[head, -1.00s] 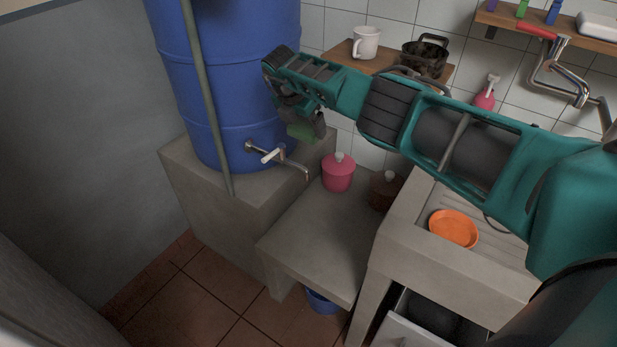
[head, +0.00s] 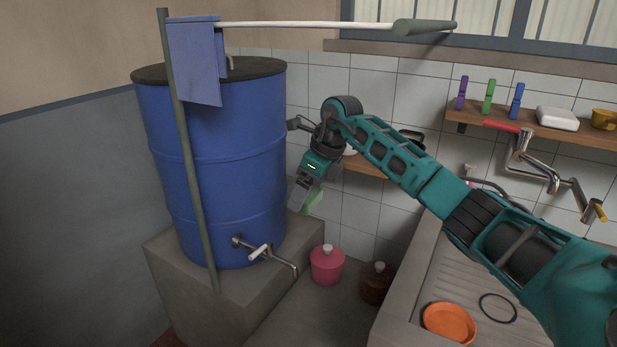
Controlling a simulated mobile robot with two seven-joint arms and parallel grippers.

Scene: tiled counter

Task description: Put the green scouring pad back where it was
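The green scouring pad (head: 314,203) is at the tip of my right gripper (head: 301,200), which points downward. The pad shows as a pale green patch between and behind the fingers, partly hidden by them. The gripper appears shut on it. It is in the air just right of the blue barrel (head: 218,165), in front of the tiled wall and above the concrete block's back corner. I cannot tell whether the pad touches anything else. My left gripper is not in view.
A wooden shelf (head: 370,168), partly hidden behind my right arm, holds a dark pot. A pink jar (head: 326,264) and a brown jar (head: 375,283) stand below. An orange bowl (head: 449,324) and a black ring (head: 497,308) lie on the sink's drainboard. A tap (head: 266,252) juts from the barrel.

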